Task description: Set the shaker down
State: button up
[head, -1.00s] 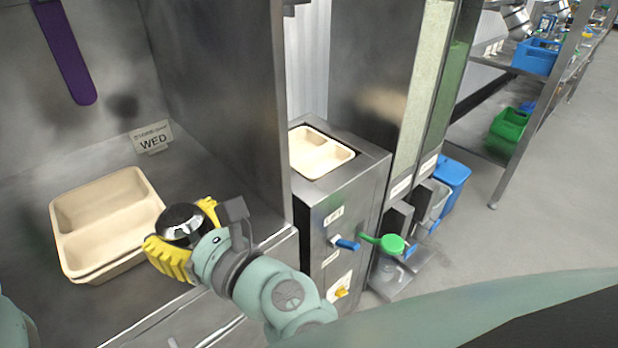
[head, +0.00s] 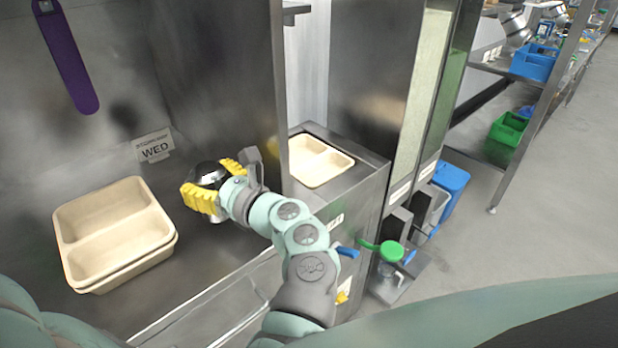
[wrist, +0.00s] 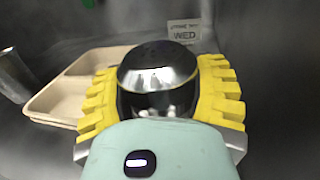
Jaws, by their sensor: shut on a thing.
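The shaker (head: 208,173) has a shiny, dark domed metal top. My gripper (head: 207,190), with yellow ribbed fingers, is shut around it over the steel counter (head: 215,262), to the right of the stacked trays. In the wrist view the shaker (wrist: 158,80) stands between both yellow fingers (wrist: 160,95). Its lower part is mostly hidden by the fingers, so I cannot tell whether its base touches the counter.
Stacked beige two-compartment trays (head: 115,225) sit on the counter at left. A WED sign (head: 154,146) stands behind. A steel partition (head: 235,80) rises close to the right. Another beige tray (head: 318,160) sits in the dispenser unit beyond it.

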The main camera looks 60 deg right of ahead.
jog(key=shift+f+p, duration=0.35)
jog(key=shift+f, duration=1.35)
jog(key=shift+f+b, duration=0.2)
jog(key=shift+b, duration=0.2)
jog(key=o, duration=1.2)
jog(key=shift+o, duration=0.2)
jog(key=shift+r, duration=0.15)
jog(key=shift+r+p, duration=0.25)
jog(key=shift+p, duration=0.3)
jog(key=s+b, duration=0.1)
jog(key=s, duration=0.3)
jog(key=s+b, duration=0.1)
jog(key=s, duration=0.2)
jog(key=shift+s+f+b, duration=0.1)
jog(key=shift+f+b, duration=0.2)
jog(key=shift+b, duration=0.05)
jog(key=shift+s+r, duration=0.1)
jog(key=shift+s, duration=0.15)
